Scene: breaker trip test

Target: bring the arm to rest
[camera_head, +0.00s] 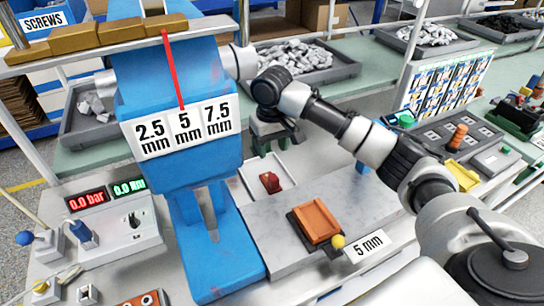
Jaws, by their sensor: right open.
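My right arm reaches in from the right edge over the bench. My right gripper (273,146) points down behind the blue machine's right side, above the back of a small pale tray (254,170). Its jaws are apart and I see nothing held between them. A dark red block (270,182) lies in that tray, below and in front of the gripper. An orange block (316,221) sits in a dark holder on the grey plate, apart from the gripper. My left gripper is not in view.
A blue machine (187,172) with a red pointer at "5 mm" stands left of the gripper. A yellow-knobbed lever (338,242) and "5 mm" label (367,244) are at the front. A panel (106,232) with "0.0 bar" is left. Metal-part bins (345,71) stand behind.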

